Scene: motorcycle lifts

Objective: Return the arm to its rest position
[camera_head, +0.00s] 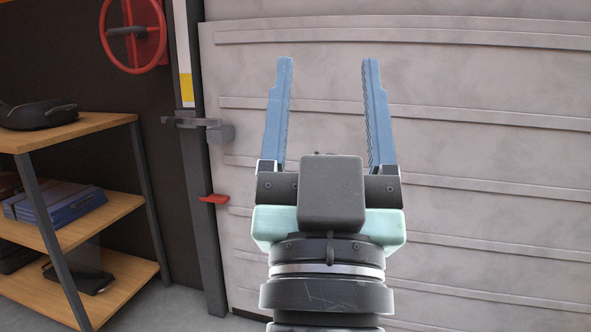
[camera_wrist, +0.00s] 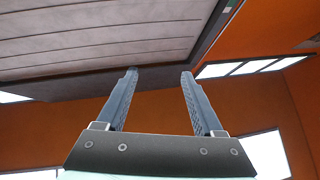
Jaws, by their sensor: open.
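My gripper (camera_head: 327,75) is raised in front of a large pale ribbed door in the head view. Its two blue fingers point up and stand wide apart with nothing between them. In the wrist view my gripper (camera_wrist: 159,75) is also open and empty. The wrist view looks upward past the fingers to the ribbed door, orange walls and bright panels. I see no contact between the fingers and the door.
The ribbed door (camera_head: 480,150) fills the right side, with a dark post (camera_head: 190,165) and latch (camera_head: 193,122) at its left edge. A wooden shelf unit (camera_head: 95,207) with cases stands at left. A red handwheel (camera_head: 133,35) is at upper left.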

